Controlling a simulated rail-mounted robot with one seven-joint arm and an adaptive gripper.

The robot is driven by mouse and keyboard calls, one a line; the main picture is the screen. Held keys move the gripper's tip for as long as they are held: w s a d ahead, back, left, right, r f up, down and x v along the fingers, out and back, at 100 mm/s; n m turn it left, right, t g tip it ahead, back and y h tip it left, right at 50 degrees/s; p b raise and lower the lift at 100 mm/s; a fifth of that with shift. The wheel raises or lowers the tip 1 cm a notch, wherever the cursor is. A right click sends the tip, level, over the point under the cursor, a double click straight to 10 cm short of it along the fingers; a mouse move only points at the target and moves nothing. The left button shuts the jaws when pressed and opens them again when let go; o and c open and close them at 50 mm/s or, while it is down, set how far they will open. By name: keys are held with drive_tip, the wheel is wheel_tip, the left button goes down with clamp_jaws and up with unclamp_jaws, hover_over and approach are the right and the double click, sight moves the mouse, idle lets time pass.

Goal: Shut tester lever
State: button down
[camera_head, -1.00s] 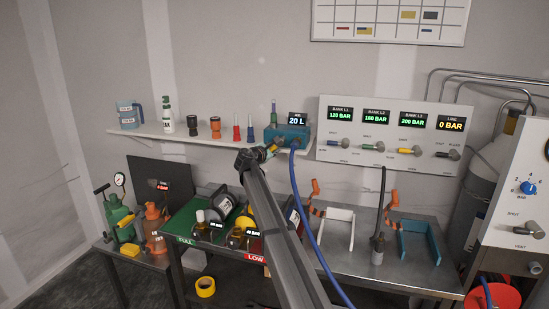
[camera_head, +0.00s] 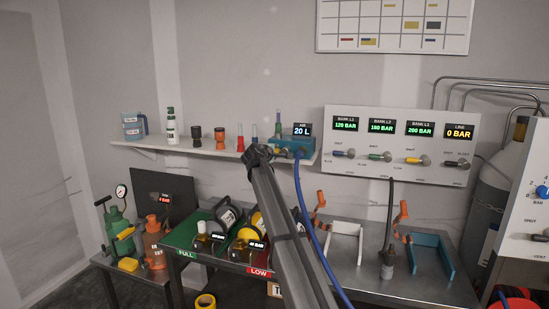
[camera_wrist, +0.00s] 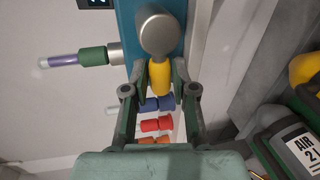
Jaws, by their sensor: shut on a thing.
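The lever's yellow grip (camera_wrist: 160,80) extends from this knob. My gripper (camera_wrist: 161,72) is shut on the yellow grip, one finger on each side. In the head view my gripper (camera_head: 277,152) is small at the tester's front left, and my arm partly hides it. A tube with purple content (camera_wrist: 62,61) sticks out of the tester through a green collar.
Red, blue and orange fittings (camera_wrist: 150,125) show behind the fingers. More fittings and bottles stand along the shelf (camera_head: 185,145) to the left. A blue hose (camera_head: 302,200) hangs from the tester. A valve panel (camera_head: 400,150) is close on the right.

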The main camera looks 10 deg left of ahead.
drive_tip(key=shift+w+r+m, duration=0.1)
drive_tip(key=shift+r+m, duration=0.15)
drive_tip(key=shift+m, duration=0.05)
drive_tip(key=c, duration=0.9)
unclamp_jaws()
drive_tip(key=shift+f, duration=0.1)
drive_tip(key=v, duration=1.2)
